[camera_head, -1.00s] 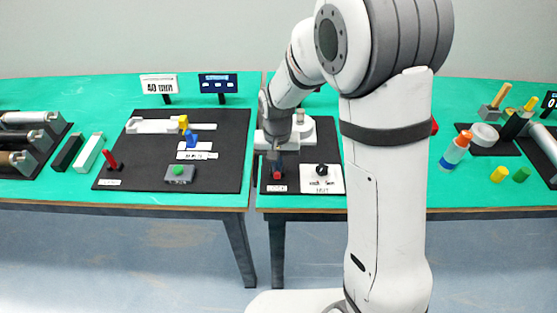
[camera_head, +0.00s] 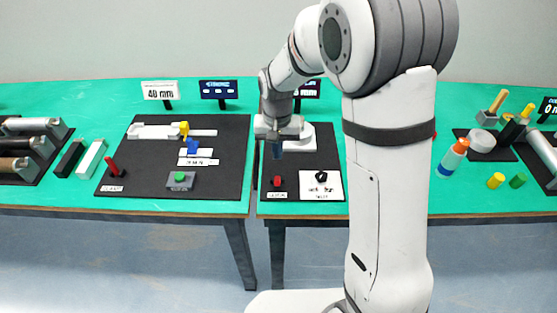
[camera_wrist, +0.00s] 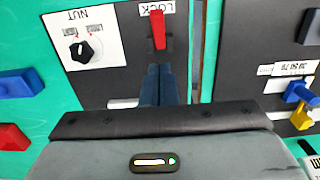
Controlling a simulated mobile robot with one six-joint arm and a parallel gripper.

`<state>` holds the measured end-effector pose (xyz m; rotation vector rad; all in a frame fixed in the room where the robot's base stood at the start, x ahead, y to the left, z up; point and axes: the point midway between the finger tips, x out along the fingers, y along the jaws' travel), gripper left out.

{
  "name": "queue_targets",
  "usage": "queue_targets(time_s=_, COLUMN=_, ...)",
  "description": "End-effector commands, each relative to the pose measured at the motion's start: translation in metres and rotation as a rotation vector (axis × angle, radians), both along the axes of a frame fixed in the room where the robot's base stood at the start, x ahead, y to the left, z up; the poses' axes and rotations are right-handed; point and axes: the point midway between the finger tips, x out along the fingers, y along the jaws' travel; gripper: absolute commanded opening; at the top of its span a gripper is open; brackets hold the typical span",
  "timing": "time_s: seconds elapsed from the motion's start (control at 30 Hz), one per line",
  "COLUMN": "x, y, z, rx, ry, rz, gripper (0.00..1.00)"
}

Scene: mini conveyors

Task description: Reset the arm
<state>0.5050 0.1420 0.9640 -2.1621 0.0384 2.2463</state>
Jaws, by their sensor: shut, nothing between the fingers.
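My arm stands in the foreground of the head view. My gripper (camera_head: 277,151) is shut and empty, pointing down above the black board (camera_head: 311,158) at the front middle of the tables. Its closed blue-grey fingers show in the wrist view (camera_wrist: 163,85). The red lock lever (camera_head: 277,182) is just in front of the fingers, apart from them, and shows in the wrist view too (camera_wrist: 158,30). To its right is a white panel (camera_head: 321,187) with a black knob (camera_head: 321,177).
The left black board (camera_head: 150,186) carries a green button (camera_head: 179,177), a red lever (camera_head: 113,167) and blue and yellow parts. A glue bottle (camera_head: 453,157) stands right of my arm. Small display signs (camera_head: 160,90) stand at the back.

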Motion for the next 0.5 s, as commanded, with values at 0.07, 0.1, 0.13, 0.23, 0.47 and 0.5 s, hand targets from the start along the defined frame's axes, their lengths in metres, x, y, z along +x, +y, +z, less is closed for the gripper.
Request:
queue_targets(time_s=0.07, x=-0.001, y=0.001, z=0.018, rx=0.002, ry=-0.005, rz=0.001, gripper=0.00)
queue_targets(time_s=0.1, x=-0.002, y=0.001, z=0.027, rx=0.002, ry=-0.006, rz=0.001, gripper=0.00)
queue_targets(time_s=0.13, x=-0.002, y=0.001, z=0.033, rx=0.002, ry=-0.007, rz=0.001, gripper=0.00)
queue_targets(time_s=0.23, x=-0.004, y=0.001, z=0.051, rx=0.001, ry=-0.004, rz=0.001, gripper=0.00)
queue_targets(time_s=0.47, x=-0.006, y=0.001, z=0.072, rx=0.000, ry=-0.002, rz=0.001, gripper=0.00)
queue_targets(time_s=0.5, x=-0.007, y=0.001, z=0.073, rx=0.000, ry=-0.002, rz=0.001, gripper=0.00)
